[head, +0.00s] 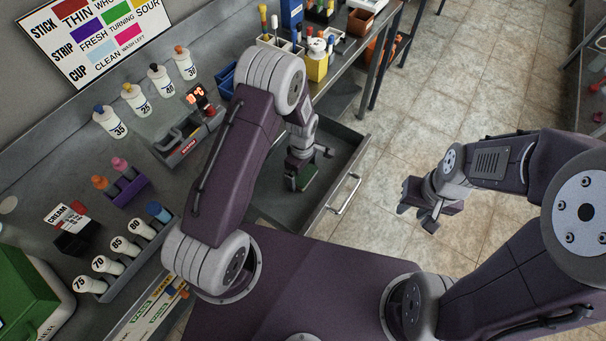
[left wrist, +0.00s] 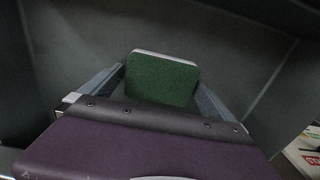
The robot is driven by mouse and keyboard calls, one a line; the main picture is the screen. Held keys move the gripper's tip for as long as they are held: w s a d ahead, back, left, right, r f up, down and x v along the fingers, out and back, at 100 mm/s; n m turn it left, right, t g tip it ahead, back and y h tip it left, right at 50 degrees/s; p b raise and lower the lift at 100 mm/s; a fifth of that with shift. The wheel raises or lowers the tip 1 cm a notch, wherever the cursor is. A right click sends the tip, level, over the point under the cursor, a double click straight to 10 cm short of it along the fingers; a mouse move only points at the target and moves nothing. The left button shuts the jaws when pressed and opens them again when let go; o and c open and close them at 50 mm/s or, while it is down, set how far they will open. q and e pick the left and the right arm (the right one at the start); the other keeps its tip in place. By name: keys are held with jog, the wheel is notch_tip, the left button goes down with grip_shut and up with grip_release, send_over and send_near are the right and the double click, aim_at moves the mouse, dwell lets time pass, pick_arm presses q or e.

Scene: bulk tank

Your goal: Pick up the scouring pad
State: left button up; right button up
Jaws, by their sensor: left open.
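The scouring pad (head: 309,173) is a green block with a pale edge and lies inside the open drawer. In the left wrist view the green pad (left wrist: 162,80) shows between the two fingers. My left gripper (head: 299,181) reaches down into the drawer and is open around the pad, which partly hides behind it in the head view. In the left wrist view my left gripper (left wrist: 160,92) has a finger on each side of the pad; contact is not clear. My right gripper (head: 420,212) hangs over the floor, away from the drawer, and its opening is unclear.
The drawer (head: 347,180) has raised walls around my left gripper and a front handle (head: 345,193). The counter beside it holds numbered bottles (head: 160,78), a device with a red display (head: 190,130) and a yellow container (head: 317,66). The tiled floor (head: 470,90) is clear.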

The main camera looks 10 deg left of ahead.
pick_arm(q)
jog(key=c, duration=1.3)
notch_tip(320, 180, up, 10)
